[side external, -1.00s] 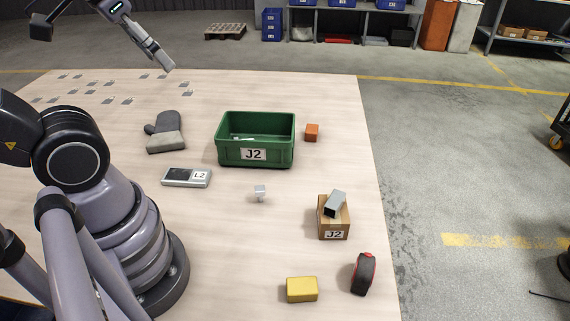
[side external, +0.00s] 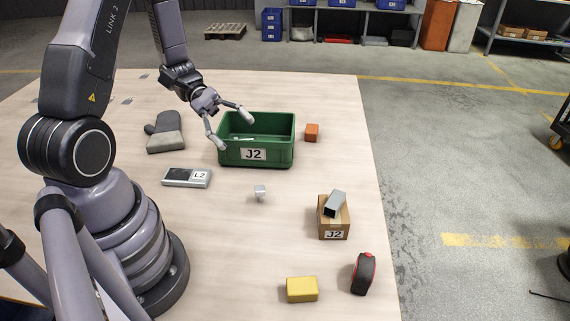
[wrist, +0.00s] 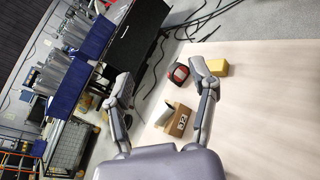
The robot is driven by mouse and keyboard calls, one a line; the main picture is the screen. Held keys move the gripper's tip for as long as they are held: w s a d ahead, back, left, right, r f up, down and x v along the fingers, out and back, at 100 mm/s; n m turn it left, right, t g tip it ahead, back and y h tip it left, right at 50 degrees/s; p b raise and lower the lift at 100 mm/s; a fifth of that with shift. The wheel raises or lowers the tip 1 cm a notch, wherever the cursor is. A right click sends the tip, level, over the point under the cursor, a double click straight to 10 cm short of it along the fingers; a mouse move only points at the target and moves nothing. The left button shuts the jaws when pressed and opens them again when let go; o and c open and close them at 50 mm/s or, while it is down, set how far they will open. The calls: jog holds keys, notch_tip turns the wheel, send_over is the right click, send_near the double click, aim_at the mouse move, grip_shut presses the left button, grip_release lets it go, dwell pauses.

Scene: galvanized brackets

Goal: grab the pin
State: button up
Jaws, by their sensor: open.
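No object plainly reads as a pin. A small pale metal piece (side external: 260,192) stands alone on the table in front of the green bin (side external: 228,156). Pale pieces (side external: 243,138) lie inside that bin, too small to make out. My gripper (side external: 235,132) is open, with its fingers spread over the left part of the bin and nothing between them. In the wrist view my gripper (wrist: 161,77) also shows open and empty, facing across the table's edge.
A J2 cardboard box (side external: 334,226) carries a grey metal tube (side external: 335,204). The table's middle front is clear.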

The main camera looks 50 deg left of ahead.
jog(key=w+a+f+n+t, duration=0.4)
jog(key=a+f+n+t, duration=0.1)
jog(key=f+n+t, duration=0.4)
jog(key=n+t+y, duration=0.5)
jog(key=n, duration=0.2)
send_over(243, 203)
notch_tip(243, 203, down, 6)
jog(key=shift+n+y, duration=0.5)
jog(key=f, duration=0.5)
jog(key=s+f, duration=0.1)
jog(key=f, duration=0.2)
jog(key=shift+s+a+f, duration=0.1)
jog(key=shift+a+f, duration=0.15)
jog(key=shift+a, duration=0.15)
jog(key=shift+w+d+f, duration=0.35)
jog(key=shift+w+f, duration=0.05)
jog(key=shift+w, duration=0.15)
jog(key=shift+r+x, duration=0.2)
jog(key=shift+x, duration=2.95)
grip_shut()
